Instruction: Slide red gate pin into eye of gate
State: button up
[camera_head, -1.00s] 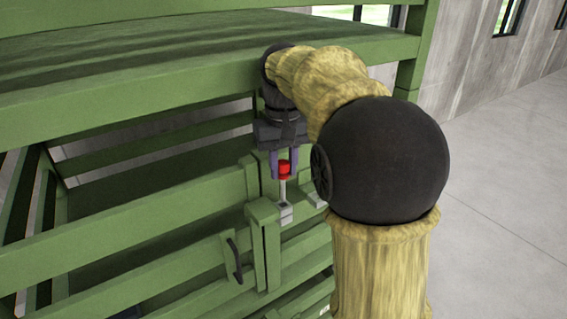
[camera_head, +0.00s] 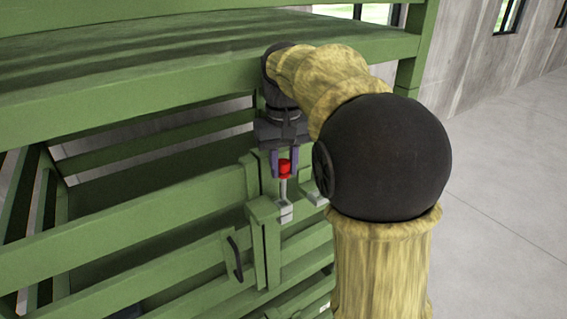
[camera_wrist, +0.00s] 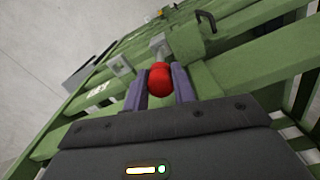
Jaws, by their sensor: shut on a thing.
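My gripper (camera_head: 285,163) points down and is shut on the red head of the gate pin (camera_head: 285,167). The pin's grey shank hangs below the fingers, upright or nearly so. Its lower end meets a grey metal eye (camera_head: 286,215) on the green gate (camera_head: 262,212); I cannot tell whether the tip is inside the eye. In the wrist view the red pin head (camera_wrist: 160,79) sits between the two purple fingers, with a grey eye (camera_wrist: 159,44) just beyond it. A second grey bracket (camera_head: 314,196) is to the right, partly hidden by my arm.
A dark handle (camera_head: 235,259) is on the gate, left of the pin. Green slats (camera_head: 120,225) lie to the left. Open concrete floor (camera_head: 500,220) is on the right.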

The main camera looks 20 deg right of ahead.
aim_at(283, 197)
jog(key=shift+w, duration=0.2)
dwell(0.5)
jog(key=shift+s+f, duration=0.15)
jog(key=shift+s, duration=0.1)
jog(key=shift+w+f, duration=0.15)
jog(key=shift+f, duration=0.15)
jog(key=shift+f+b, duration=0.75)
jog(key=shift+f, duration=0.25)
jog(key=shift+f, duration=0.2)
jog(key=shift+f+b, duration=0.3)
jog(key=shift+b, duration=0.05)
jog(key=shift+f+b, duration=1.45)
jog(key=shift+f, duration=0.7)
